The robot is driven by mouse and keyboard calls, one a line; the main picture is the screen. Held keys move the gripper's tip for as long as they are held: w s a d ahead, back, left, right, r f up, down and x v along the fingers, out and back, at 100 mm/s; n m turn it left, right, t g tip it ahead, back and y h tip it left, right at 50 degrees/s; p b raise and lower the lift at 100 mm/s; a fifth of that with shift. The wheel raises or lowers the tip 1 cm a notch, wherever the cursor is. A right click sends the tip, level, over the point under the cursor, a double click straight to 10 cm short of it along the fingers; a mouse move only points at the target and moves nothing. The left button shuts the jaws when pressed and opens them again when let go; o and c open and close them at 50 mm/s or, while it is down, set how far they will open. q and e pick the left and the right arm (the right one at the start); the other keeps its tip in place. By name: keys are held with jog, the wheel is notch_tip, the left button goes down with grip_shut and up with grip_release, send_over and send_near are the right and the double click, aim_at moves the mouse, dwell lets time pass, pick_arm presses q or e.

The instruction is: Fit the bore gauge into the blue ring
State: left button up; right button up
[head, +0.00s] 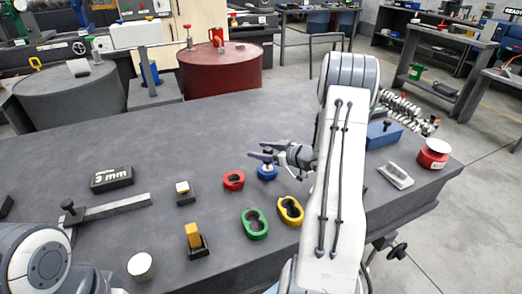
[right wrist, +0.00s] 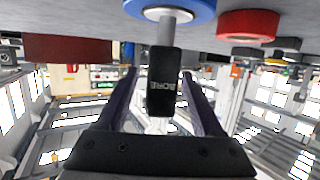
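The blue ring (head: 267,173) lies on the grey table, right of the red ring. The bore gauge (right wrist: 163,82), with a black handle marked "BORE" and a grey metal shaft, stands at the blue ring in the right wrist view (right wrist: 190,12). Its shaft end meets the ring's middle; how deep it sits is hidden. My right gripper (head: 263,155) is just above the blue ring. In the right wrist view its dark fingers (right wrist: 160,75) stand apart on either side of the handle, with gaps showing. My left arm shows at the lower left, but its gripper does not.
The red ring (head: 233,181), green piece (head: 255,236) and yellow piece (head: 301,211) lie nearby. A black "3 mm" block (head: 111,178) lies further left. A blue box (head: 384,135) stands right of my arm. The table's back is clear.

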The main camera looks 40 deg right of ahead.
jog(key=v, duration=1)
jog(key=shift+s, duration=0.25)
jog(key=shift+d, duration=0.1)
